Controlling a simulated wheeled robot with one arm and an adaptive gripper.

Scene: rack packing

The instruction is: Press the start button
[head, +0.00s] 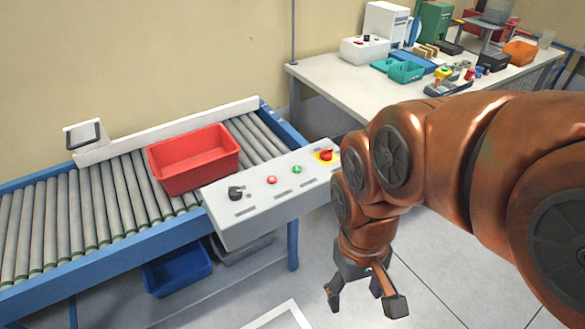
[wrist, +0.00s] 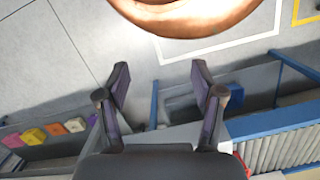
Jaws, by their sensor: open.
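The control panel (head: 255,211) is a grey box on the near side of the roller conveyor. On its top are a black knob (head: 235,193), a red button (head: 271,180), a green button (head: 297,169) and a red emergency stop on a yellow plate (head: 326,155). No label can be read to tell which is start. My gripper (head: 365,300) is open and empty, pointing down over the floor, to the right of the panel and apart from it. In the wrist view, the open fingers (wrist: 161,70) show with nothing between them; no button can be made out there.
A red bin (head: 190,178) sits on the roller conveyor (head: 60,223) behind the panel. A blue bin (head: 172,273) is underneath. A workbench (head: 318,83) with boxes, trays and small parts stands at the back right. The floor around my gripper is clear.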

